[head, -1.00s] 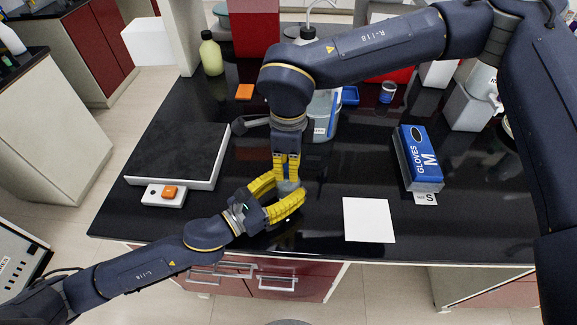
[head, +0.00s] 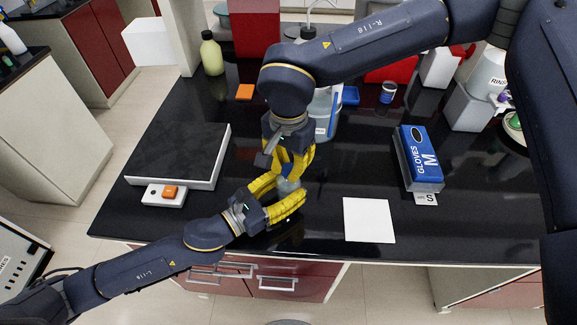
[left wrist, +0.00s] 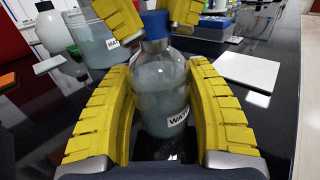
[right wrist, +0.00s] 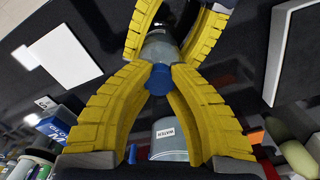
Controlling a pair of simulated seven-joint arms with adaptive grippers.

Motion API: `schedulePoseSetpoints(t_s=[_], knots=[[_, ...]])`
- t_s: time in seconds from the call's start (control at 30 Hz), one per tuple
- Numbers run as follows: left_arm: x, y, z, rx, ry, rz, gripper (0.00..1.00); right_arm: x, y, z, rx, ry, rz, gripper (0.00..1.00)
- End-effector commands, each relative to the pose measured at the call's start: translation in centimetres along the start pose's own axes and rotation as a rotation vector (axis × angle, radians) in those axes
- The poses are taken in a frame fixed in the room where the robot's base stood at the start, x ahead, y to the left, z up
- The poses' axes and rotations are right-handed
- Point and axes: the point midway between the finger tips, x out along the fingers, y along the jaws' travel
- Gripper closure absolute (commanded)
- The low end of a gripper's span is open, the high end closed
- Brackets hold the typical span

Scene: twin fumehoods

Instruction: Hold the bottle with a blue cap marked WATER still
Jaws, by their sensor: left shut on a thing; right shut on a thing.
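The bottle with a blue cap marked WATER (left wrist: 158,95) stands upright on the black bench in the left wrist view. My left gripper (head: 287,202) is shut around its body, one yellow finger on each side. The blue cap (left wrist: 155,24) also shows in the right wrist view (right wrist: 158,78). My right gripper (head: 293,168) is above the bottle with its fingertips shut on the cap. In the head view the fingers hide most of the bottle.
A larger WATER container (head: 322,118) stands behind the right gripper. A black-topped plate (head: 180,152) lies left, a white sheet (head: 368,220) right, and a blue glove box (head: 420,158) farther right. Dark bench is clear around the sheet.

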Motion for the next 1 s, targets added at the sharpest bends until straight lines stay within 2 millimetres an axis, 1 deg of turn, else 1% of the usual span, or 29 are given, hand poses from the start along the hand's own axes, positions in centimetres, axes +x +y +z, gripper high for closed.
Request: schedulePoseSetpoints(t_s=[0.13, 0.17, 0.3, 0.53, 0.67, 0.87, 1.0], knots=[[0.0, -0.1, 0.0, -0.001, 0.0, -0.002, 1.0, 0.0, -0.1, -0.1, 0.002, 0.001, -0.003, 1.0], [0.0, -0.1, 0.0, -0.001, 0.0, -0.002, 1.0, -0.1, -0.1, -0.1, 0.002, 0.001, -0.003, 0.8], [0.0, -0.1, 0.0, -0.001, 0.0, -0.002, 1.0, 0.0, -0.1, -0.1, 0.003, 0.001, -0.002, 0.64], [0.0, -0.1, 0.0, -0.001, 0.0, -0.001, 1.0, 0.0, 0.0, 0.0, 0.003, 0.001, -0.001, 0.63], [0.0, 0.0, 0.0, 0.0, 0.0, 0.0, 1.0, -0.3, 0.0, -0.1, 0.003, 0.001, -0.002, 0.63], [0.0, 0.0, 0.0, 0.0, 0.0, 0.0, 1.0, -1.9, 0.0, -0.1, 0.005, 0.002, -0.001, 0.63], [0.0, 0.0, 0.0, 0.0, 0.0, 0.001, 1.0, -3.6, -0.1, -0.1, 0.004, 0.002, -0.002, 0.63]])
